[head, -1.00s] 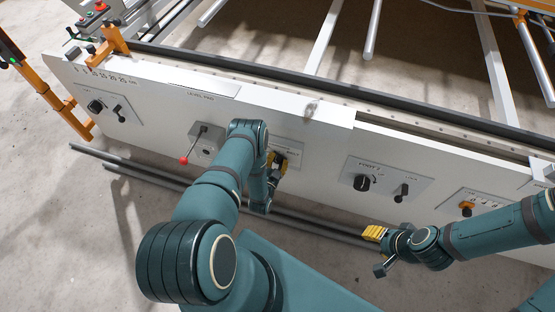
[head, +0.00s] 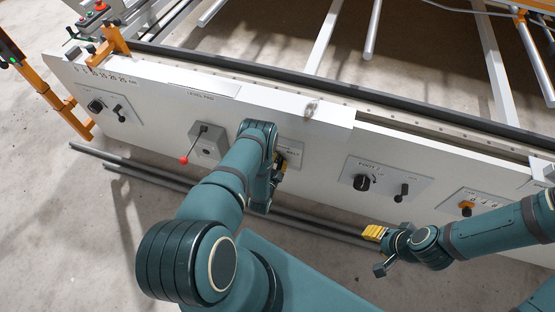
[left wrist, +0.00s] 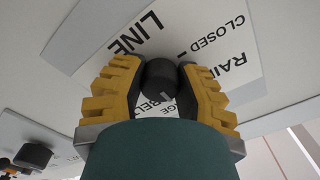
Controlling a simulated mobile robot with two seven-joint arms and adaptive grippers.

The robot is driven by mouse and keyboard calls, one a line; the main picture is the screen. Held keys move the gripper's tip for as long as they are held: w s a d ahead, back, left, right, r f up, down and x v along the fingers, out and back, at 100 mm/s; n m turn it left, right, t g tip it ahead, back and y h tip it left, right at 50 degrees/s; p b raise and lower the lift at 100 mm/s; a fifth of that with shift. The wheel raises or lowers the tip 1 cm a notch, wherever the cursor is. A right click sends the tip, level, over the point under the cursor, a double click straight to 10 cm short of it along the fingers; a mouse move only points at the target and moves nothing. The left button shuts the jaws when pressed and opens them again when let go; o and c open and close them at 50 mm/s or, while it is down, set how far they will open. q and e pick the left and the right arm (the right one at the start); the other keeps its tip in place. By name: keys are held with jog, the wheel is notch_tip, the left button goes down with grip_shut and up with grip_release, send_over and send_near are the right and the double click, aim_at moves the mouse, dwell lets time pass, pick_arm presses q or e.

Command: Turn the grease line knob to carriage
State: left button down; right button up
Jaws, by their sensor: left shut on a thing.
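The grease line knob (left wrist: 160,88) is dark and stands out from a white label plate (left wrist: 232,45) in the left wrist view. The plate's visible words include LINE, CLOSED, RAIL and BELT; other lettering is covered. No pointer mark shows on the knob. My left gripper (head: 279,170) is at this plate on the front panel, its yellow fingers shut on the knob from both sides. In the head view my left arm hides the knob and much of its plate. My right gripper (head: 374,232) hangs before the panel, touching no control; its finger gap is unclear.
The white panel (head: 320,165) also carries a red-tipped lever (head: 184,160) on the left, the FOOT knob (head: 362,182) and a dark lever (head: 402,191) on the right, and an orange knob (head: 466,208). Grey rails (head: 130,169) lie on the floor below.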

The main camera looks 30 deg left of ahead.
pick_arm(q)
jog(key=c, duration=0.6)
grip_release()
jog(key=shift+a, duration=0.1)
notch_tip(320, 180, up, 10)
